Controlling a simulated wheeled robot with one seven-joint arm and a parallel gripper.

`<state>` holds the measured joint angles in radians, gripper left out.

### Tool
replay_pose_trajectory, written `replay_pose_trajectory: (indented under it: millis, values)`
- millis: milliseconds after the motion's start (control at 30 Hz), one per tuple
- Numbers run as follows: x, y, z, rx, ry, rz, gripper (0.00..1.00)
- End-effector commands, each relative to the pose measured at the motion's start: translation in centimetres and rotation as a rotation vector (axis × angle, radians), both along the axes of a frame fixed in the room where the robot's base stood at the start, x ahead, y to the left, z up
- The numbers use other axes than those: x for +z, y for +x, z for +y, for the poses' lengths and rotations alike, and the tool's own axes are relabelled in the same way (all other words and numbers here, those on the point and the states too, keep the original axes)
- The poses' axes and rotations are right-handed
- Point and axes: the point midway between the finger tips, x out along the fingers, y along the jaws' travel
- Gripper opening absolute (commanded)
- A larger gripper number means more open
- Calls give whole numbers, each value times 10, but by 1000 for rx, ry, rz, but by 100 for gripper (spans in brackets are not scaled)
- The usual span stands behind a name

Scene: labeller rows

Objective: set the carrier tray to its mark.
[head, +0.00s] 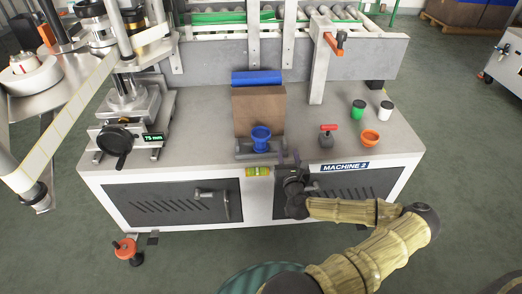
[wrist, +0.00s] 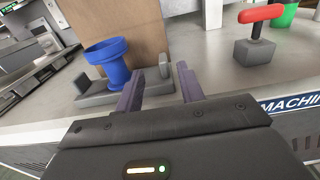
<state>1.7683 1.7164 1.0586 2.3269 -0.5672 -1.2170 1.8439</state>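A low grey holder with raised ends (head: 242,155) stands at the front edge of the machine top, before a brown box; it looks like the carrier tray, though I cannot be sure. A blue flared piece (head: 261,138) stands upright in it. My gripper (head: 291,160) is at the front edge, right of the holder. I cannot make out a mark for the tray.
A red-handled grey block (head: 327,135) stands right of my gripper, with an orange bowl (head: 370,138), green cup (head: 358,109) and white cup (head: 386,111) beyond. A brown box (head: 259,109) stands behind the holder. A black handwheel (head: 115,139) and "75 mm" readout (head: 153,138) are at left.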

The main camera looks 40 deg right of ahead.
Motion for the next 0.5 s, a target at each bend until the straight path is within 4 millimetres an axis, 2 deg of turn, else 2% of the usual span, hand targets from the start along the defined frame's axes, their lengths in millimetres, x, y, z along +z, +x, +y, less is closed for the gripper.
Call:
replay_pose_trajectory:
  millis: [200, 500]
  values:
    - [-1, 28, -19, -4, -2, 0, 38]
    - [0, 32, -22, -4, 1, -1, 38]
